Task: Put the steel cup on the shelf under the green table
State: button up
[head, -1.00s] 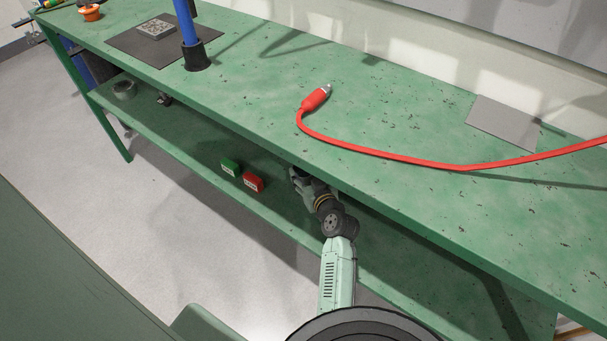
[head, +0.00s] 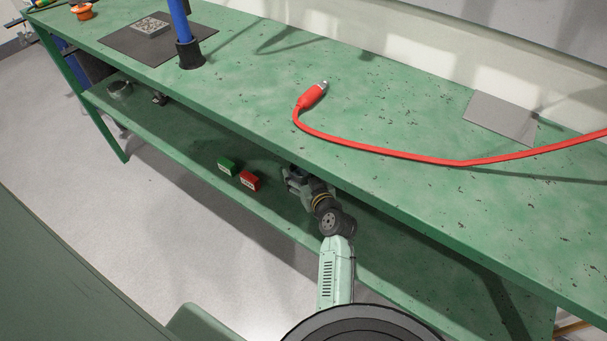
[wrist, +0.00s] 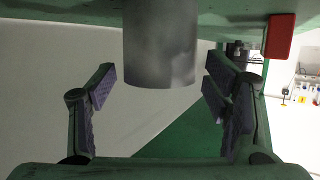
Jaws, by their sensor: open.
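The steel cup (wrist: 160,45) is a plain grey cylinder in the wrist view, cut off by the top of the picture. It appears to stand on the green shelf (wrist: 215,18), which shows upside down along the top; its contact with the shelf is out of frame. My gripper (wrist: 158,82) is open, with a finger on each side of the cup and a visible gap on both sides. In the head view my gripper (head: 295,180) is over the lower shelf (head: 200,150), beneath the front edge of the green table (head: 400,120). The cup cannot be made out there.
A green box (head: 227,165) and a red box (head: 250,181) sit on the shelf left of my gripper. The red box also shows in the wrist view (wrist: 280,38). A round grey item (head: 120,90) is at the shelf's far left. The tabletop overhangs my gripper.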

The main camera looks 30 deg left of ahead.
jog(key=shift+r, duration=0.15)
jog(key=shift+s+d, duration=0.2)
jog(key=shift+d, duration=0.1)
jog(key=b+v, duration=0.2)
jog(key=v, duration=0.9)
jog(key=shift+r+b, duration=0.2)
jog(key=shift+b, duration=0.15)
jog(key=shift+d, duration=0.1)
jog(key=shift+s, duration=0.15)
